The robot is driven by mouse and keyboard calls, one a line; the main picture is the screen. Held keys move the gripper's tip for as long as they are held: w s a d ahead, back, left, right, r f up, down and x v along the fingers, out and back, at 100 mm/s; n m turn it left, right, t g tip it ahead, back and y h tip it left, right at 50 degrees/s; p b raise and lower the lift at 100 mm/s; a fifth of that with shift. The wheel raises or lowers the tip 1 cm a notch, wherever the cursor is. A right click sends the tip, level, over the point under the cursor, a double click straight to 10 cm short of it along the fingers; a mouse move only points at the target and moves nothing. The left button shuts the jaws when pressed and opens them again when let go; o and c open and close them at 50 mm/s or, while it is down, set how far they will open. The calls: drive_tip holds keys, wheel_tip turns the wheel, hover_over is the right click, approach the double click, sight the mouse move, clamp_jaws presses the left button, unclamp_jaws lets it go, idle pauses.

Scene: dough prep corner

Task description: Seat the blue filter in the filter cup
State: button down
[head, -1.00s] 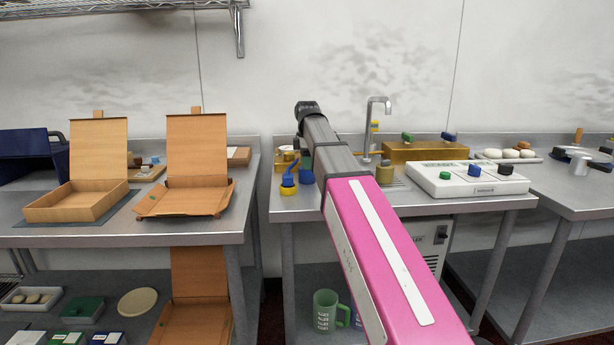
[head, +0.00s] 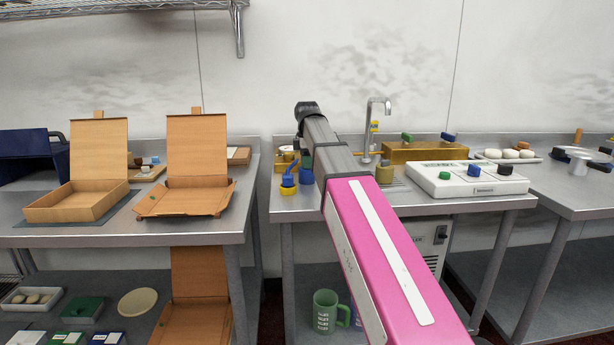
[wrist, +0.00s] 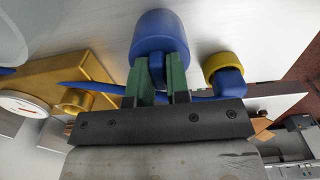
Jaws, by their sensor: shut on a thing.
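In the wrist view my gripper (wrist: 165,88) has its green fingers shut on a narrow blue part of the blue filter (wrist: 160,35), a wide round blue body just beyond the fingertips. In the head view my arm hides the fingers; a blue body (head: 306,175) shows beside the arm over the middle table. A yellow ring-shaped piece (wrist: 224,61) with a blue block at it is right of the filter in the wrist view, and shows at the table's left front in the head view (head: 289,190). I cannot tell for sure which piece is the filter cup.
A long thin blue bar (wrist: 95,88) passes behind the fingers. A gold fixture (wrist: 75,68) with a round tube and a white dial (wrist: 22,104) is at left. A tap (head: 377,115), a gold box (head: 430,151) and a white control panel (head: 465,180) stand right of my arm.

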drive_tip(key=shift+s+f, duration=0.1)
drive_tip(key=shift+f, duration=0.05)
drive_tip(key=shift+r, duration=1.2)
drive_tip(key=shift+r, duration=0.3)
